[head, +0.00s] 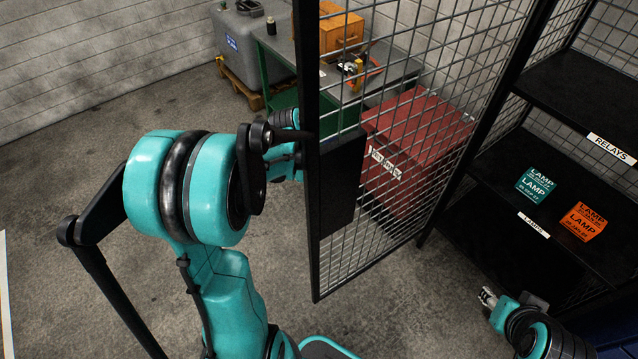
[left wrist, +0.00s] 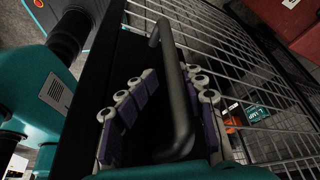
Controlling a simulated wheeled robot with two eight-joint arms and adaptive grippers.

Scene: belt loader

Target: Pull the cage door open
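The cage door (head: 313,250), a black frame with wire mesh and a dark plate, stands swung out from the shelving at the right, whose front is uncovered. Its dark bar handle (left wrist: 178,100) shows in the left wrist view. My left gripper (left wrist: 168,95) is open around the handle, with one finger row on each side. A gap shows between the handle and the left finger row; whether the right row touches it I cannot tell. In the head view my left arm mostly hides that gripper. My right gripper (head: 488,297) is low at the right, small and away from the door.
Black shelves (head: 575,95) hold a teal lamp box (head: 535,186) and an orange lamp box (head: 583,221). Behind the door are a red chest (head: 425,125) and a green-legged workbench (head: 395,75). A grey container (head: 240,40) stands on a pallet. Floor at left is clear.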

